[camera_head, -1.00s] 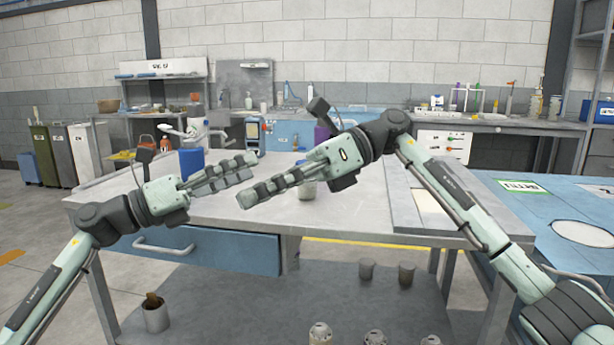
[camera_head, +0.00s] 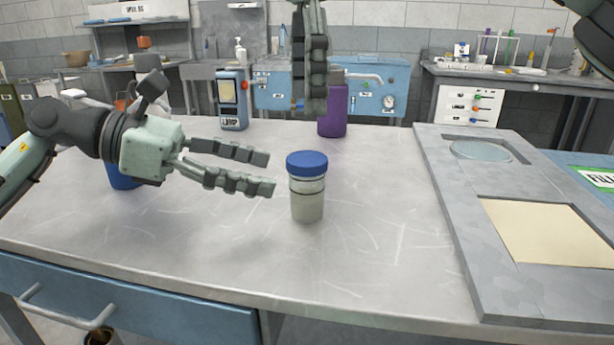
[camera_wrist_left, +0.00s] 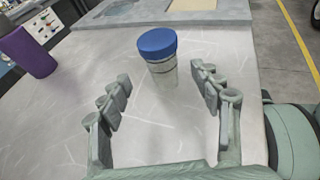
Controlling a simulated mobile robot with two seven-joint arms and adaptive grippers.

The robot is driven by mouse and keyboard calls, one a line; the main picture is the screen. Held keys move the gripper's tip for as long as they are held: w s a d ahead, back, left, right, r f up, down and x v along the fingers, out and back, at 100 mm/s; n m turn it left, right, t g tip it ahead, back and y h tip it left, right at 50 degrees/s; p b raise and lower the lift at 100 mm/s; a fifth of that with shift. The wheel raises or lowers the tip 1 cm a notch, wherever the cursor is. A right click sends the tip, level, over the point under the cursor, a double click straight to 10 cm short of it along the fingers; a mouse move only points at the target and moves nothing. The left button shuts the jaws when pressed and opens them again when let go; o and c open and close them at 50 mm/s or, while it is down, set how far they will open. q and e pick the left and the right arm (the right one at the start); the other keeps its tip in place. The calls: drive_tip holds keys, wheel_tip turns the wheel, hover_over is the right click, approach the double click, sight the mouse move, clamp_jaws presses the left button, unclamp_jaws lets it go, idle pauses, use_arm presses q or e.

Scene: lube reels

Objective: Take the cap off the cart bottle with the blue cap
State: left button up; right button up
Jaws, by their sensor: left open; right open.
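The bottle (camera_head: 308,200) is a squat, clear-sided jar with greyish contents, upright on the metal table. Its blue cap (camera_head: 306,164) is on top. In the left wrist view the blue cap (camera_wrist_left: 157,43) and bottle (camera_wrist_left: 162,72) stand just beyond and between my open fingers. My left gripper (camera_head: 270,173) is open and empty, just left of the bottle and pointing at it, apart from it. It also shows in the left wrist view (camera_wrist_left: 160,90). My right gripper (camera_head: 312,100) hangs pointing down above the table behind the bottle, empty; its fingers overlap in this view.
A purple bottle (camera_head: 333,112) stands behind, close to my right gripper. A blue container (camera_head: 122,178) is partly hidden behind my left arm. A grey board (camera_head: 462,235) with recesses lies on the right. The table (camera_head: 370,245) around the bottle is clear.

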sight(307, 182)
use_arm(q)
drive_tip(key=shift+x, duration=3.85)
drive_tip(key=shift+c, duration=0.6)
clamp_jaws()
